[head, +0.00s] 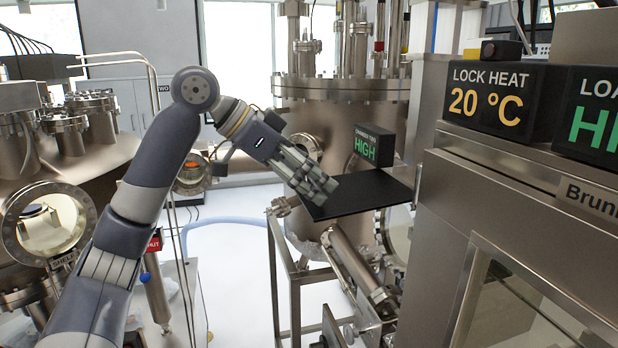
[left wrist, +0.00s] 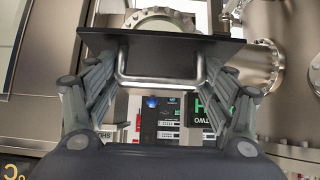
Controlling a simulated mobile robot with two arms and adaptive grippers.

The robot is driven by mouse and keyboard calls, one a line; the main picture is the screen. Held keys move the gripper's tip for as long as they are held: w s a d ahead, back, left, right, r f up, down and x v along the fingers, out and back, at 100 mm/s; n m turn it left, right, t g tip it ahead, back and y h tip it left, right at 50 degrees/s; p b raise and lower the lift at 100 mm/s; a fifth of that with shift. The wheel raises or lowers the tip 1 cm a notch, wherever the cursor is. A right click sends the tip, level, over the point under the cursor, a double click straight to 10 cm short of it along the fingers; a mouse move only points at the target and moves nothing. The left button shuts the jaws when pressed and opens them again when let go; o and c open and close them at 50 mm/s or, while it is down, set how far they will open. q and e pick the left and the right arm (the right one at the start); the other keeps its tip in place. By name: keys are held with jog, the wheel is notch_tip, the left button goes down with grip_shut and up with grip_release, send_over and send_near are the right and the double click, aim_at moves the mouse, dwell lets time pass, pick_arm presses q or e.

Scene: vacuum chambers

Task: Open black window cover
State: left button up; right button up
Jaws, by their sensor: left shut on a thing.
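The black window cover (head: 365,193) is a flat dark plate. In the head view it lies roughly level, standing out in front of the steel chamber. In the left wrist view the cover (left wrist: 165,48) runs edge-on across the upper middle, with a U-shaped metal handle (left wrist: 160,84) on it. My left gripper (head: 325,193) is at the cover's left edge; in the left wrist view its fingers (left wrist: 160,75) are on either side of the handle, shut on it. A round flanged window (left wrist: 160,20) shows partly behind the cover. My right gripper is in neither view.
A tall steel chamber (head: 335,120) stands behind the cover, with a "HIGH" display (head: 366,148) above it. A metal cylinder (head: 355,262) and frame (head: 293,285) are below. A steel cabinet (head: 465,190) closes off the right. Pale floor (head: 230,260) shows at the left.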

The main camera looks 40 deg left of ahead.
pick_arm(q)
jog(key=shift+w+d+r, duration=0.1)
jog(key=shift+w+r, duration=0.05)
jog(key=shift+r, duration=0.35)
jog(key=shift+g, duration=0.3)
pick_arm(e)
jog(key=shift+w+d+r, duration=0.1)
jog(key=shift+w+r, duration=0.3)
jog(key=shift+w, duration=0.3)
pick_arm(q)
jog(key=o, duration=1.4)
jog(key=shift+o, duration=0.5)
jog(key=shift+w+d+f, duration=0.1)
jog(key=shift+w+d, duration=0.15)
jog(key=shift+w, duration=0.1)
jog(key=shift+s+a+r, duration=0.2)
jog(key=shift+s+a, duration=0.05)
jog(key=shift+s, duration=0.1)
jog(key=v, duration=1.1)
jog(key=shift+r, duration=0.3)
jog(key=shift+d, duration=0.1)
